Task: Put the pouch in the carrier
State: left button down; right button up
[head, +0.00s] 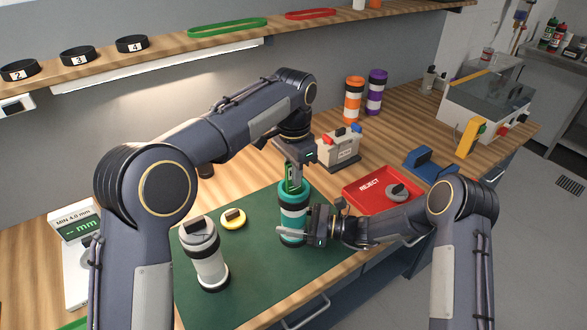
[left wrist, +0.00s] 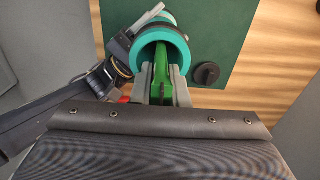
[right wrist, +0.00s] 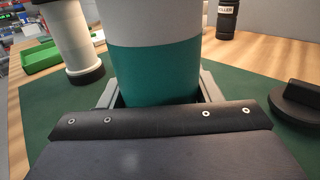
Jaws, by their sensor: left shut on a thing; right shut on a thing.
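The carrier is a teal and white cylinder (head: 292,220) standing upright on the green mat; its round teal mouth (left wrist: 182,45) faces up in the left wrist view. My left gripper (head: 293,184) is directly above the mouth, shut on a green pouch (left wrist: 161,75). The pouch points down and its far end appears to be within the mouth; how deep it reaches is hidden. My right gripper (head: 291,234) is shut on the carrier from the side; the teal body (right wrist: 155,72) sits between its fingers in the right wrist view.
A red reject tray (head: 362,205) holding a grey disc is on the right. Orange (head: 353,100) and purple (head: 376,92) carriers stand behind.

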pick_arm(q)
jog(key=shift+f, duration=1)
jog(key=shift+f, duration=0.25)
jog(key=c, duration=0.9)
grip_release()
jog(key=c, duration=0.5)
jog(key=o, duration=0.3)
jog(key=shift+o, duration=0.9)
notch_tip(320, 180, up, 12)
jog(key=shift+r, duration=0.1)
